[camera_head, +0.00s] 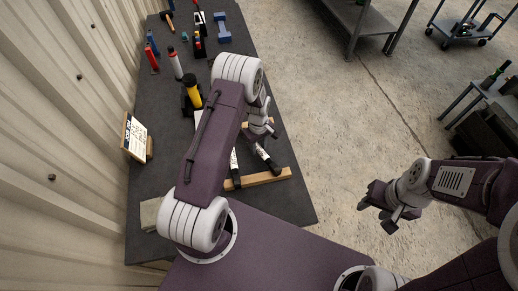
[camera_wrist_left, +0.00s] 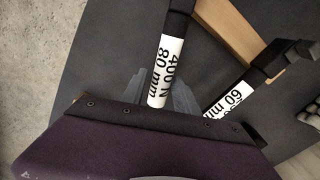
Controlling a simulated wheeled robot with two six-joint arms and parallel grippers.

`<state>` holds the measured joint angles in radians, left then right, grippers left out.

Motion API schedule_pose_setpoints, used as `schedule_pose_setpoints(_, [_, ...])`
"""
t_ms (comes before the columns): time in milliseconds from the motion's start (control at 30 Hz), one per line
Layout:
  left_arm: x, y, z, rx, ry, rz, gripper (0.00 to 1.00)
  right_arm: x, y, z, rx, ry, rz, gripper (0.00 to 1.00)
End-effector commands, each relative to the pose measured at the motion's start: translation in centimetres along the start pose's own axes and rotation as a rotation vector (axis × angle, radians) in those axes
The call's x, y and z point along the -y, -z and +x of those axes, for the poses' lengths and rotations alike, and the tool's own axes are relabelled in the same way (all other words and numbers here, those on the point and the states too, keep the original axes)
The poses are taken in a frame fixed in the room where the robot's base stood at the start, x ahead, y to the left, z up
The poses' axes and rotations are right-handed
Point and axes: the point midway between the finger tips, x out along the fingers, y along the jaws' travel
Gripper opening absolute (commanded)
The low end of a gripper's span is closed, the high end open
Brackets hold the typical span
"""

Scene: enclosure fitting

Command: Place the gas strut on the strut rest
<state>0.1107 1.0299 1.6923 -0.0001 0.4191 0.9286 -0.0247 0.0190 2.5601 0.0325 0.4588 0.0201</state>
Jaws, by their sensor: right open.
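A gas strut with a white "400 N 80 mm" label (camera_wrist_left: 168,72) and black ends lies between my left gripper's fingers (camera_wrist_left: 163,95), which appear closed on it. In the head view the black end of this strut (camera_head: 268,160) reaches close to the wooden strut rest (camera_head: 260,180); I cannot tell if they touch. A second strut labelled "60 mm" (camera_wrist_left: 232,97) lies beside it with its end over the wooden bar (camera_wrist_left: 228,32). My left gripper (camera_head: 262,138) is partly hidden by my arm. My right gripper (camera_head: 385,215) is open and empty over the floor.
The dark table (camera_head: 290,205) runs along the corrugated wall. A pale block (camera_head: 150,213) sits at the left edge. Shelving and a cart are at the upper right.

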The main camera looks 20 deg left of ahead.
Motion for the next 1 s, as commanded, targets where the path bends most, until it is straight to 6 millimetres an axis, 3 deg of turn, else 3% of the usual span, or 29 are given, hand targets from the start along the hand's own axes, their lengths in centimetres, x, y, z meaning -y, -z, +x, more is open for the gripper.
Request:
schedule_pose_setpoints(33, [0.0, 0.0, 0.0, 0.000, 0.000, 0.000, 0.19, 0.0, 0.0, 0.0, 0.000, 0.000, 0.000, 0.46])
schedule_pose_setpoints(100, [0.0, 0.0, 0.0, 0.000, 0.000, 0.000, 0.00, 0.0, 0.0, 0.0, 0.000, 0.000, 0.000, 0.46])
schedule_pose_setpoints(533, [-0.1, 0.1, -0.5, -0.001, -0.002, 0.000, 0.00, 0.0, 0.0, 0.2, 0.000, 0.000, 0.000, 0.46])
schedule_pose_setpoints(767, [-0.2, 0.1, -3.9, -0.005, -0.006, 0.000, 0.00, 0.0, -0.2, 1.6, 0.000, 0.000, 0.000, 0.46])
schedule_pose_setpoints(1000, [-2.2, -5.1, -7.1, -0.002, -0.005, 0.007, 0.00, -0.1, -0.3, 3.0, 0.000, 0.000, 0.000, 0.46])
